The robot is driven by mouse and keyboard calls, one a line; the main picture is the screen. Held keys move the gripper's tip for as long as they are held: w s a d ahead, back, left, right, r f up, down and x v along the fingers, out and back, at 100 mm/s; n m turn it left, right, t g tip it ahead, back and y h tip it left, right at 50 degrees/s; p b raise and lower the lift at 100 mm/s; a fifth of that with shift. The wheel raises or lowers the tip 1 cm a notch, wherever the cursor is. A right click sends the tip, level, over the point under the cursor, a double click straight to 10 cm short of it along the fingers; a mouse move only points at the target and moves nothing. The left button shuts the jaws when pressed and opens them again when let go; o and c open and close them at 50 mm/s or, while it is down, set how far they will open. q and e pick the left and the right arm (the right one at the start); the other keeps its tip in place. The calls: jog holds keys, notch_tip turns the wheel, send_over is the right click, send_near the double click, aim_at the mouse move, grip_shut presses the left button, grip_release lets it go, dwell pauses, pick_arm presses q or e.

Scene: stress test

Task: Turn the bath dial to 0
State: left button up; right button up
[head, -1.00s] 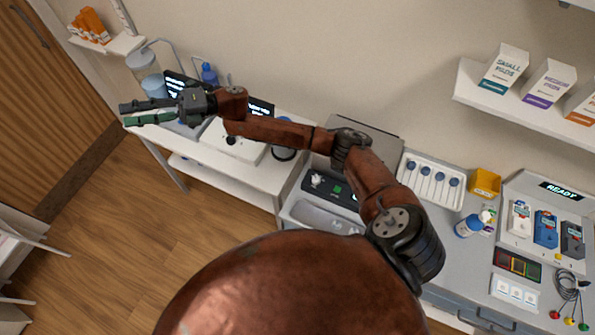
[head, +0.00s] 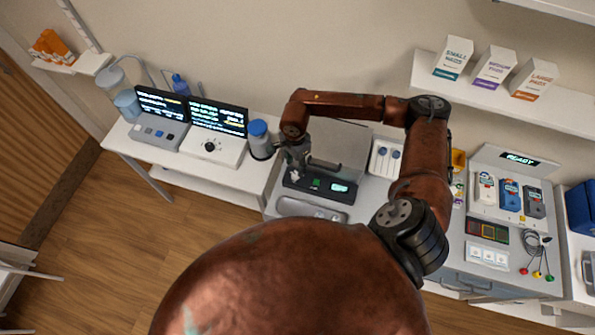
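The bath (head: 322,212) is a grey unit at the middle of the bench, with a black control panel on top. The panel carries a small pale dial (head: 295,176) at its left end, a green button (head: 316,183) and a lit display (head: 340,188), too small to read. My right gripper (head: 299,166) points down at the panel's left end, right by the dial. Its fingers overlap the dial in this view, so I cannot tell whether they touch it or how far apart they are. The dial's pointer is not readable. My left gripper is out of view.
A blue-capped bottle (head: 261,139) stands just left of the gripper. Further left are a white box with a black knob (head: 209,146) and two lit screens. Cartons fill a shelf above.

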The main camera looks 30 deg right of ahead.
aim_at(295, 174)
notch_tip(295, 174, down, 6)
jog(key=shift+f+p, duration=0.1)
jog(key=shift+p, duration=0.55)
grip_shut()
jog(key=shift+w+f+n+b, duration=0.1)
jog(key=shift+n+b, duration=0.2)
jog(key=shift+b, duration=0.6)
jog(key=shift+r, duration=0.2)
